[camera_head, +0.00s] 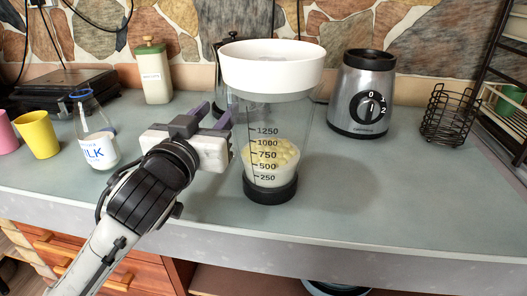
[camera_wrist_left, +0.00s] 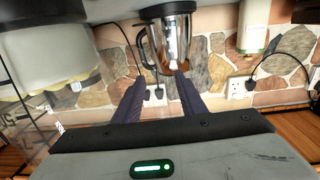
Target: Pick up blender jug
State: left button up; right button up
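The blender jug (camera_head: 266,140) stands upright on the counter. It is clear with black volume marks, a dark base ring and pale yellow pieces in its lower part. A wide white bowl-like piece (camera_head: 272,72) sits on its top. My left gripper (camera_head: 218,108) is open and empty, just left of the jug, its purple fingers pointing towards the back wall. In the left wrist view the jug (camera_wrist_left: 20,105) shows at the left edge, outside the open fingers (camera_wrist_left: 159,76). My right gripper is not in view.
A silver blender base (camera_head: 345,112) stands right of the jug, with a black wire basket (camera_head: 446,118) beyond it. A metal pot (camera_wrist_left: 163,40) stands behind the jug. The right front counter is clear.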

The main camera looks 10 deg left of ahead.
pick_arm(q)
jog(key=shift+w, duration=0.25)
grip_shut()
dwell(1.2)
jog(key=shift+r, duration=0.2)
